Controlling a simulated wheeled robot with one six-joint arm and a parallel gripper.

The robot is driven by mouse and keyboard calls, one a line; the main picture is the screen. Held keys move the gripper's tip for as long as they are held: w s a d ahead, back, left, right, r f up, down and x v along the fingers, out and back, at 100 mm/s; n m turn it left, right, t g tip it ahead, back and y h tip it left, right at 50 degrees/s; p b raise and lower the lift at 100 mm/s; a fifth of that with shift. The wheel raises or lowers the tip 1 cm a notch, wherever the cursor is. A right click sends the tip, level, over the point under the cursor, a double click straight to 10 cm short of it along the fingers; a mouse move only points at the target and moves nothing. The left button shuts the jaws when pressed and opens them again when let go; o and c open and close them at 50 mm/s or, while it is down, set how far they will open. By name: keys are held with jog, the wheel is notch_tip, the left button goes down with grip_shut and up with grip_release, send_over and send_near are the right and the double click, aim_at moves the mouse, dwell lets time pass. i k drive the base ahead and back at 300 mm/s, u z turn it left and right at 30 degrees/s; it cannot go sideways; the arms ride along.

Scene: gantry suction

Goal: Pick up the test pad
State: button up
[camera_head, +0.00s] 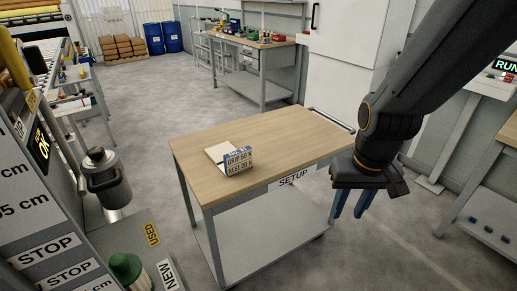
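A small block (239,161), which I take to be the test pad, stands on the wooden top of the SETUP table (270,140). Its white front reads "GRIP 50 N" and "REST 20 N"; its blue top edge has lettering too small to read fully. A flat pale sheet or plate (216,151) lies just behind and left of it; I cannot tell whether they touch. My gripper (351,204) points down to the right of the table, apart from the block. Its two blue fingers are spread with nothing visible between them.
A steel canister (105,180) and a green-topped container (127,268) stand at the left, near "USED" and "NEW" labels. A workbench (262,62) with tools stands behind. The rest of the SETUP tabletop is clear.

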aim_at(230, 160)
jog(key=z, duration=0.1)
jog(key=i, duration=0.7)
jog(key=u, duration=0.5)
jog(key=i, duration=0.5)
jog(key=u, duration=0.45)
